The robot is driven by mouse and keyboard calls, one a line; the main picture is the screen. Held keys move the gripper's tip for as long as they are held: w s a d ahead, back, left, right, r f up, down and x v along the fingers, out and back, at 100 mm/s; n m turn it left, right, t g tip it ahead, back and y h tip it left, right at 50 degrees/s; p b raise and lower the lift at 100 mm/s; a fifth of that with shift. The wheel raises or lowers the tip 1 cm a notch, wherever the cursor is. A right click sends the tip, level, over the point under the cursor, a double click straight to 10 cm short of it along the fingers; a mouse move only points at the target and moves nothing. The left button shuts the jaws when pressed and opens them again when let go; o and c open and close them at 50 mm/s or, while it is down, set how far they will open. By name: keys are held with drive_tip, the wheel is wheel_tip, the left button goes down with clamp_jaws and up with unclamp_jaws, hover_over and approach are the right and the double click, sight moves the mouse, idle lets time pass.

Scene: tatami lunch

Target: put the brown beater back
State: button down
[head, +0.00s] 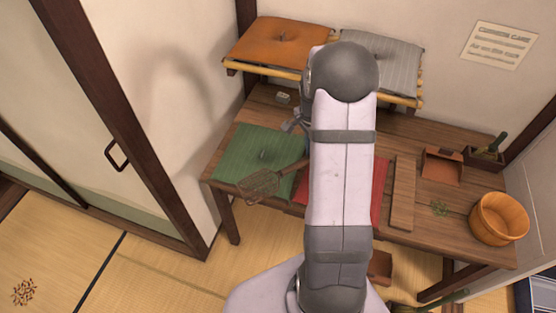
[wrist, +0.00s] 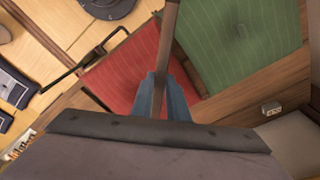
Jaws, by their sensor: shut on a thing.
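The brown beater (head: 262,184) shows in the head view with its woven head over the front right corner of the green cushion (head: 243,150). Its handle runs up to the right and goes out of sight behind my arm. In the wrist view my gripper (wrist: 160,82) has its blue fingers shut on the beater's brown handle (wrist: 166,45), which runs out of the top of the picture. The beater's head is outside that view. In the head view my arm hides most of the gripper. I cannot tell whether the beater touches the cushion.
A red cushion (head: 381,192) lies partly behind my arm on the wooden bench. Orange (head: 278,40) and grey (head: 393,62) cushions lie on a raised rack behind. A wooden board (head: 403,195), a dustpan (head: 441,167) and a tub (head: 499,218) are at the right.

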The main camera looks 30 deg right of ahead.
drive_tip(key=s+d+f+m+b, duration=0.2)
drive_tip(key=s+d+f+m, duration=0.2)
drive_tip(key=s+d+m, duration=0.7)
drive_tip(key=s+d+f+m+b, duration=0.1)
drive_tip(key=s+d+f+m, duration=0.3)
drive_tip(key=s+d+m, duration=0.7)
drive_tip(key=d+m, duration=0.3)
drive_tip(key=d, duration=0.2)
drive_tip(key=shift+s+d+m+t+b, duration=0.2)
drive_tip(key=shift+m+t+b, duration=0.1)
drive_tip(key=shift+m+b, duration=0.1)
drive_tip(key=shift+f, duration=0.15)
wheel_tip(320, 180, down, 4)
drive_tip(key=b, duration=0.3)
drive_tip(key=shift+a+f+b, duration=0.1)
drive_tip(key=shift+b, duration=0.25)
drive_tip(key=shift+f+y+b, duration=0.3)
drive_tip(key=shift+f+b, duration=0.4)
drive_tip(key=shift+f, duration=0.8)
